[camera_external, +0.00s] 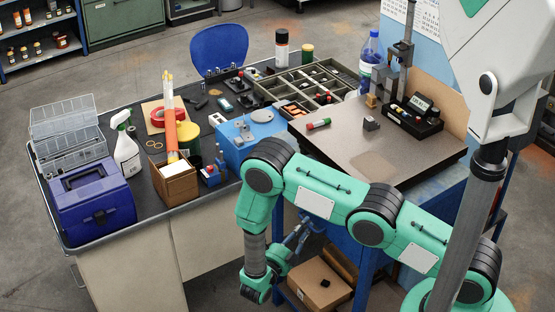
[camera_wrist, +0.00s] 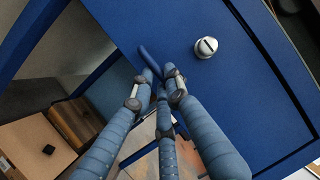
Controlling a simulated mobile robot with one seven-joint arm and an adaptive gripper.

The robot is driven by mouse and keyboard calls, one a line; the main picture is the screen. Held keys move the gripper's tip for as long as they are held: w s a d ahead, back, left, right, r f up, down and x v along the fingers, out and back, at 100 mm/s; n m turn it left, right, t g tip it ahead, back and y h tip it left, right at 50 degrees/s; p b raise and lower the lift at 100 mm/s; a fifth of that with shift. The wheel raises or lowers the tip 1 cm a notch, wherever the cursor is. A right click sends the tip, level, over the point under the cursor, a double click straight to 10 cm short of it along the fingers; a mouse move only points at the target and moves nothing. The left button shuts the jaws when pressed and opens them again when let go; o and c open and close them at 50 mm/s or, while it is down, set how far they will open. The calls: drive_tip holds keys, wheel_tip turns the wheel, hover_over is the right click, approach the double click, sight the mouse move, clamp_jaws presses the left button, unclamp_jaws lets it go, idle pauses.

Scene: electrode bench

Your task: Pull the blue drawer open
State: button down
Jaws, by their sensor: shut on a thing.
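The blue drawer front (camera_wrist: 245,85) fills the right of the wrist view, tilted in the picture, with a round silver lock (camera_wrist: 207,47) on it. A blue bar handle (camera_wrist: 148,59) sticks out from it. My gripper (camera_wrist: 157,76) has its three blue-grey fingers closed around this handle, and the fingertips hide part of it. In the external view my gripper (camera_external: 299,234) is at the blue side under the steel-topped bench, where my arm hides most of the drawer. I cannot tell how far the drawer stands out.
A cardboard box (camera_external: 318,283) sits on the shelf below my gripper and also shows in the wrist view (camera_wrist: 35,140). A blue bench leg (camera_external: 363,280) stands to the right. The black-topped table (camera_external: 110,110) with a blue toolbox (camera_external: 95,203) is on the left.

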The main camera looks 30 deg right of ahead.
drive_tip(key=a+b, duration=0.2)
drive_tip(key=a, duration=2.6)
drive_tip(key=shift+a, duration=0.35)
drive_tip(key=shift+f, duration=0.1)
drive_tip(key=c, duration=1.7)
unclamp_jaws()
drive_tip(key=v, duration=1.2)
